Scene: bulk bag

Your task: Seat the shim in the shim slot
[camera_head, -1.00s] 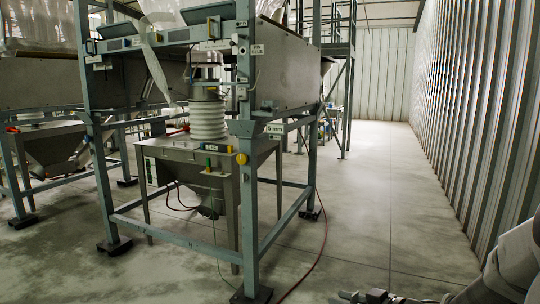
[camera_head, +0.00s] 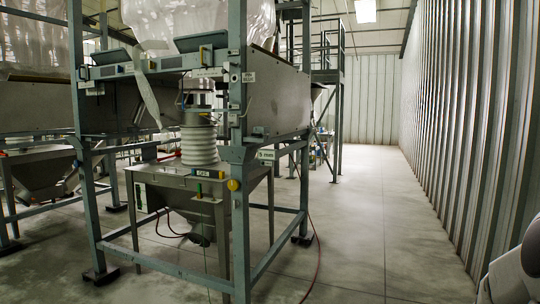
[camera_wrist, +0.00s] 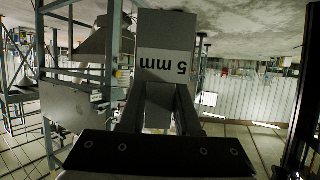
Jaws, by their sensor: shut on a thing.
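The shim is a flat grey plate (camera_wrist: 165,30) with a lighter band that reads "5 mm", upside down in the wrist view. My gripper (camera_wrist: 160,95) is shut on its near edge, with two dark fingers against the plate. The plate is in the air, clear of the steel frame. In the head view neither the gripper nor the shim shows; only a part of my arm is at the lower right.
A blue-grey steel frame (camera_head: 240,150) stands left of centre around a hopper (camera_head: 185,190) with a white bellows spout (camera_head: 199,145). A ribbed metal wall (camera_head: 470,120) runs along the right. The concrete floor (camera_head: 365,220) between them is clear; a red hose (camera_head: 319,245) lies beside the frame.

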